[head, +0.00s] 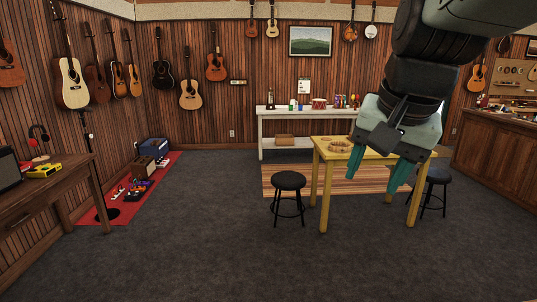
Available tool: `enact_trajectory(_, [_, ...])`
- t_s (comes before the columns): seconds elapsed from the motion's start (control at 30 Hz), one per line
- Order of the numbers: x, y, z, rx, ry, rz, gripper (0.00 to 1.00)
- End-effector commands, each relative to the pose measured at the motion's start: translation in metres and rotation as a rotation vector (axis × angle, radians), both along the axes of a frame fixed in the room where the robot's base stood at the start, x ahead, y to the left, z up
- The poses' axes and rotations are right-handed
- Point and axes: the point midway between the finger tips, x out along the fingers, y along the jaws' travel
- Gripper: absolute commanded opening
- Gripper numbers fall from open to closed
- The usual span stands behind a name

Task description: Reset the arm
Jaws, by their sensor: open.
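My gripper (378,172) hangs down from my arm, which enters at the top right of the head view. Its two teal fingers are spread apart with nothing between them. In the picture it overlaps the right part of a yellow table (320,155); I cannot tell how far in front of the table it is. A round woven-looking item (338,146) lies on the table, left of the gripper, and appears apart from the fingers.
A black stool (288,182) stands left of the yellow table and another (438,176) stands right of it. A dark wooden desk (60,172) is at left, a wooden counter (490,150) at right. Guitars hang on the walls. The grey floor (200,230) in front is clear.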

Motion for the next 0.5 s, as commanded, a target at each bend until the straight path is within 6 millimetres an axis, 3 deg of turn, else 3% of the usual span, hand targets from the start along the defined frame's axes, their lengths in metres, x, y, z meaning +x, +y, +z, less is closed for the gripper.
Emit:
enact_trajectory(0.03, [-0.021, 0.025, 0.000, -0.030, -0.026, 0.106, 0.56])
enact_trajectory(0.1, [-0.048, 0.046, -0.006, -0.078, -0.051, 0.231, 0.56])
enact_trajectory(0.2, [-0.080, 0.063, -0.019, -0.145, -0.081, 0.364, 0.56])
enact_trajectory(0.33, [-0.107, 0.069, -0.034, -0.211, -0.102, 0.462, 0.56])
enact_trajectory(0.5, [-0.118, 0.071, -0.042, -0.244, -0.109, 0.505, 0.56])
